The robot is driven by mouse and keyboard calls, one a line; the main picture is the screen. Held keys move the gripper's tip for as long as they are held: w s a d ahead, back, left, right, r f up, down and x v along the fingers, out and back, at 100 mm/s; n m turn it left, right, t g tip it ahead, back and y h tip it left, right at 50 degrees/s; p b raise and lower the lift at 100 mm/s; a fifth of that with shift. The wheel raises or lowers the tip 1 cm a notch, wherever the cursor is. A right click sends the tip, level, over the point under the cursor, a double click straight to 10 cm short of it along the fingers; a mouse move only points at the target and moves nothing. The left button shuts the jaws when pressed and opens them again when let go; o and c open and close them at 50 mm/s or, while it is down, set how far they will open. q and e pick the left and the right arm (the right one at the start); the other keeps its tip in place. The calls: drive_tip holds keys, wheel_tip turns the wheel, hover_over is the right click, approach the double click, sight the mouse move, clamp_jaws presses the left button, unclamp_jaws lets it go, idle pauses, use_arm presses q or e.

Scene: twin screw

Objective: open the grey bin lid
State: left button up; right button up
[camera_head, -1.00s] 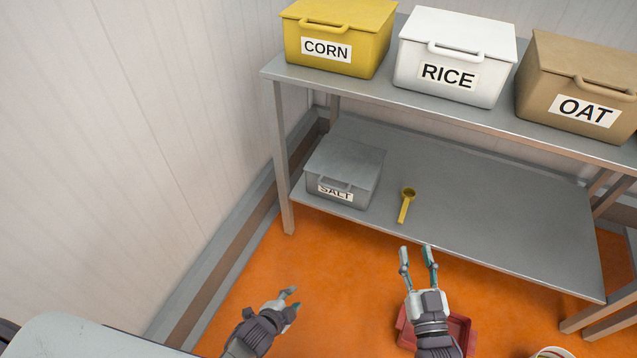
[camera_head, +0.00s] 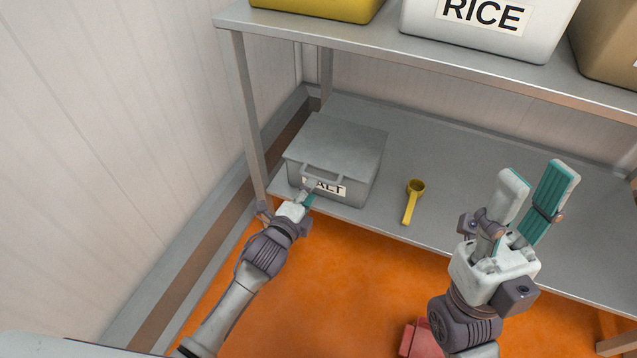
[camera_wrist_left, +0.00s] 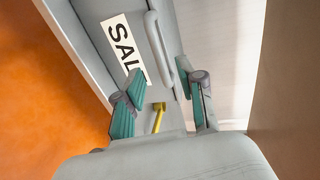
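The grey bin (camera_head: 330,160) marked SALT stands on the lower shelf at the left, its lid (camera_head: 340,140) shut. Its front handle (camera_head: 322,174) sits above the label. My left gripper (camera_head: 308,190) is right in front of the bin, close to the handle, and covers part of the label. In the left wrist view my left gripper (camera_wrist_left: 162,88) has its fingers apart, with the handle (camera_wrist_left: 158,50) just beyond the fingertips; I cannot tell whether they touch it. My right gripper (camera_head: 533,182) is open and empty, at the right in front of the shelf.
A yellow scoop (camera_head: 412,200) lies on the lower shelf (camera_head: 470,210) right of the bin. The shelf's left leg (camera_head: 245,110) stands close to my left gripper. Yellow, white (camera_head: 485,25) and brown bins stand on the top shelf. A red container (camera_head: 420,340) is on the orange floor.

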sight(319, 179)
use_arm(q)
drive_tip(key=b+x, duration=0.2)
drive_tip(key=x, duration=0.4)
drive_tip(key=shift+w+d, duration=0.1)
drive_tip(key=shift+w, duration=0.15)
clamp_jaws()
